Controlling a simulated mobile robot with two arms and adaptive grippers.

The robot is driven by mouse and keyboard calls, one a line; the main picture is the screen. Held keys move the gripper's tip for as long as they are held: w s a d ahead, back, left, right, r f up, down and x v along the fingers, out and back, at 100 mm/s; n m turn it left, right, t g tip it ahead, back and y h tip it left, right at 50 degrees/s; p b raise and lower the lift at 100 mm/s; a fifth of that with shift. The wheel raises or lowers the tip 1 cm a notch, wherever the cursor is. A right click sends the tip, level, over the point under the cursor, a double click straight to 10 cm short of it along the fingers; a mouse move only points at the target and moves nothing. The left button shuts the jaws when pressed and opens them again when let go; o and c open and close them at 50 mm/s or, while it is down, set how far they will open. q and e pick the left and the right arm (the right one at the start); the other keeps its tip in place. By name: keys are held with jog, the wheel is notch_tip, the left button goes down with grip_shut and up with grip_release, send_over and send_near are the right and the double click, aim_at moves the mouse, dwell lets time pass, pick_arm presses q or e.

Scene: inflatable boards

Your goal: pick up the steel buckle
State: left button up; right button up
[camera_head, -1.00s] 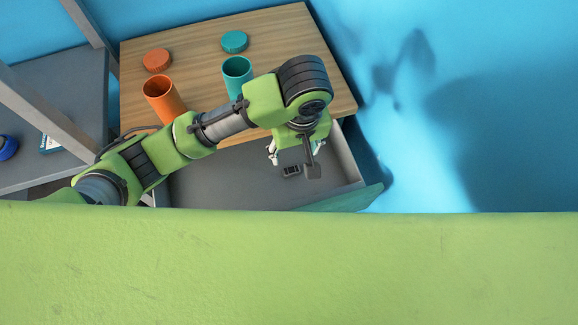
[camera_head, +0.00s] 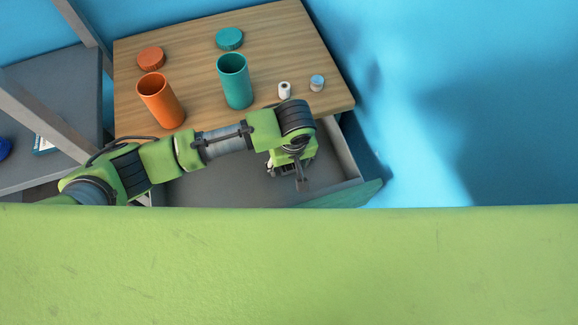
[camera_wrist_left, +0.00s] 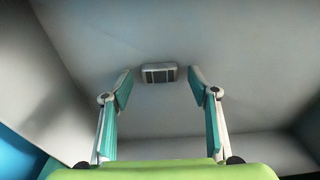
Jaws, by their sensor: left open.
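The steel buckle (camera_wrist_left: 159,73) shows in the left wrist view as a small grey rectangular piece with dark slots. It lies on the grey floor of the open drawer (camera_head: 215,187). My left gripper (camera_head: 290,174) reaches into the drawer in the head view, pointing down. In the left wrist view its two teal-padded fingers (camera_wrist_left: 160,88) are spread apart, with the buckle between and slightly beyond their tips; I see no contact. In the head view I cannot make out the buckle for certain near the gripper. My right gripper is in neither view.
On the wooden top (camera_head: 200,60) stand an orange cup (camera_head: 162,105), a teal cup (camera_head: 236,85), two lids, a white roll (camera_head: 284,90) and a small jar (camera_head: 317,83). Drawer walls stand close around my gripper. A grey shelf (camera_head: 50,90) is at left.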

pick_arm(q)
jog(key=shift+f, duration=0.35)
jog(key=c, duration=1.1)
jog(key=shift+r, duration=0.1)
